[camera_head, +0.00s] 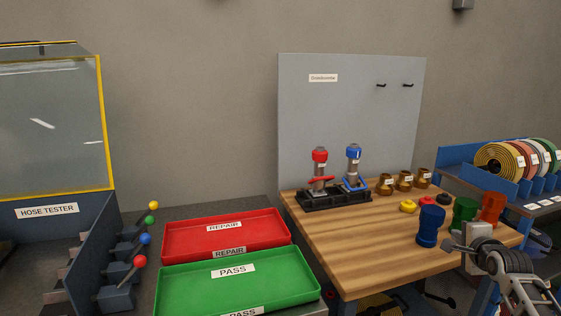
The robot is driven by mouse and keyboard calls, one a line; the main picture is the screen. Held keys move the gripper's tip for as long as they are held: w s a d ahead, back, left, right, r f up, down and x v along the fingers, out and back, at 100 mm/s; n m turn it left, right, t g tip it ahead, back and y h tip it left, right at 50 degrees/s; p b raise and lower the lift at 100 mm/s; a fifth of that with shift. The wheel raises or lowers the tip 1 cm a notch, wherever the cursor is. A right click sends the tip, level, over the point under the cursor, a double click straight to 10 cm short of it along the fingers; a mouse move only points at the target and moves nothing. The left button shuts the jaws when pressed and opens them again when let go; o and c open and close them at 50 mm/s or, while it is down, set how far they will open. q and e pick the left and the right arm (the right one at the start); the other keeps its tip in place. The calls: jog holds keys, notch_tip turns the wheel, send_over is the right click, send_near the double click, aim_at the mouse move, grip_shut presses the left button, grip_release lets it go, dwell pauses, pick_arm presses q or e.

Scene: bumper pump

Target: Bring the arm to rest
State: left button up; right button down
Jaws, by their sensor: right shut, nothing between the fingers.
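My right gripper (459,246) is at the lower right of the head view, over the right front part of the wooden table (364,253). It is shut and holds nothing. It is close to a blue cup-like part (429,226) and a green one (465,211); I cannot tell whether it touches either. My right arm comes in from the lower right corner. My left gripper and arm are out of the picture.
A black stand (334,200) holds a red-topped (319,156) and a blue-topped piece (353,153). Several brass fittings (404,180) and a red-orange cup (491,208) stand on the table. The red tray (226,236) and green tray (238,284) are empty. The table's front left is clear.

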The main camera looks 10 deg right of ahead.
jog(key=s+a+f+n+g+y, duration=0.3)
jog(key=s+a+f+n+y, duration=0.2)
jog(key=s+a+f+n, duration=1.6)
jog(key=s+a+f+n+g+y, duration=0.1)
jog(key=s+a+f+n+y, duration=0.1)
jog(key=s+a+n, duration=0.7)
jog(key=a+m, duration=0.7)
jog(key=a, duration=0.1)
jog(key=shift+a+r, duration=0.4)
jog(key=shift+r, duration=0.05)
